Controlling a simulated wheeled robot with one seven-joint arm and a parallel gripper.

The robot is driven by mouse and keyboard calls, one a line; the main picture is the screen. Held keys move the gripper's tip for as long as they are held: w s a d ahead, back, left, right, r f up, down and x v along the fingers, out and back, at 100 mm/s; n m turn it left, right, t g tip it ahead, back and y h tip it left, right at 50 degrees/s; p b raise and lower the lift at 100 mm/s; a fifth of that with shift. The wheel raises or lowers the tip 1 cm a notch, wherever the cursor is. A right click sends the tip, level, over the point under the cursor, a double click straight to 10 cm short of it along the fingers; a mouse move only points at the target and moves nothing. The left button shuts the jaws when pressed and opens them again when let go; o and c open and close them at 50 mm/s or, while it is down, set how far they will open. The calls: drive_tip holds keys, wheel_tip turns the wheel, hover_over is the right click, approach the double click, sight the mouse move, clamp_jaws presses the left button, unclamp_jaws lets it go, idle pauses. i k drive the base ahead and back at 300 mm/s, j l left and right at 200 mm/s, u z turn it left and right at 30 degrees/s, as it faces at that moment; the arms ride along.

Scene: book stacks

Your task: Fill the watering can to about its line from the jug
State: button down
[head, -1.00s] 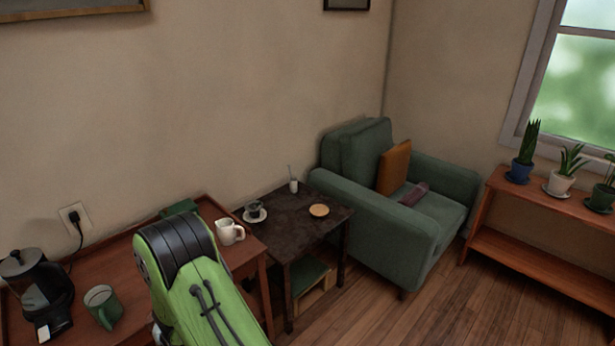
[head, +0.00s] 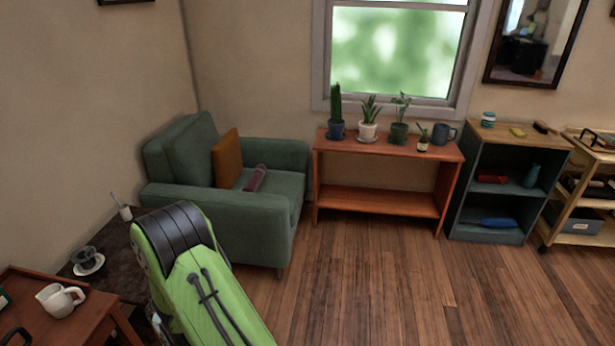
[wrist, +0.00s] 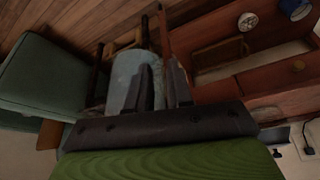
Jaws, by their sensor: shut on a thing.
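In the wrist view my gripper (wrist: 159,72) is shut on a pale grey-blue, rounded thing (wrist: 124,70). The fingers cover part of it; I cannot tell for sure whether it is the jug, nor see inside it. In the head view my green arm hides the gripper. A dark blue-grey vessel with a handle (head: 441,133) stands at the right end of the red-brown plant bench (head: 388,149) under the window. It may be the watering can; no line on it can be made out. A white pitcher (head: 55,300) stands on the wooden desk at the lower left.
The wooden floor (head: 375,285) before the bench is clear.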

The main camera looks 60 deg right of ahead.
sight(440, 133)
drive_tip(key=l+z, duration=0.5)
drive_tip(key=l, duration=0.3)
drive_tip(key=i+l+z, duration=0.1)
drive_tip(key=l+z, duration=0.4)
drive_tip(key=l, duration=0.3)
drive_tip(key=i+l+z, duration=0.1)
drive_tip(key=l, duration=0.3)
drive_tip(key=i+l, duration=0.1)
drive_tip(key=l, duration=0.35)
drive_tip(key=i+l+z, duration=0.15)
drive_tip(key=l, duration=0.25)
drive_tip(key=i+l, duration=0.1)
drive_tip(key=l, duration=0.3)
drive_tip(key=i+l+z, duration=0.15)
drive_tip(key=l, duration=0.25)
drive_tip(key=i+l, duration=0.15)
drive_tip(key=l, duration=0.25)
drive_tip(key=i+l, duration=0.15)
drive_tip(key=l, duration=0.25)
drive_tip(key=i+l, duration=0.15)
drive_tip(key=l, duration=0.25)
drive_tip(key=i+l, duration=0.15)
drive_tip(key=l, duration=0.25)
